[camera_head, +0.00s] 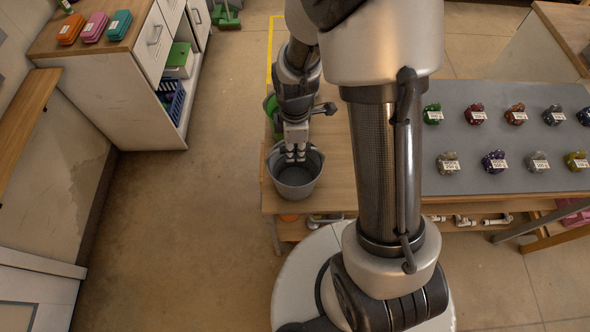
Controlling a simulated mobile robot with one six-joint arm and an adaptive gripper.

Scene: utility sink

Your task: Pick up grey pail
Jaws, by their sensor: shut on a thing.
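The grey pail (294,181) stands upright at the left end of the wooden table, near its front edge. My gripper (296,155) reaches down from above at the pail's far rim, with its fingers at the opening. The gripper is shut on the pail. The exact contact of the fingertips is too small to make out. I cannot tell whether the pail's base touches the table top.
Green items (271,108) sit behind the pail, partly hidden by my arm. A grey mat (505,136) with several labelled coloured objects covers the table's right side. A cabinet (120,95) stands at the left. The floor (190,215) between is clear.

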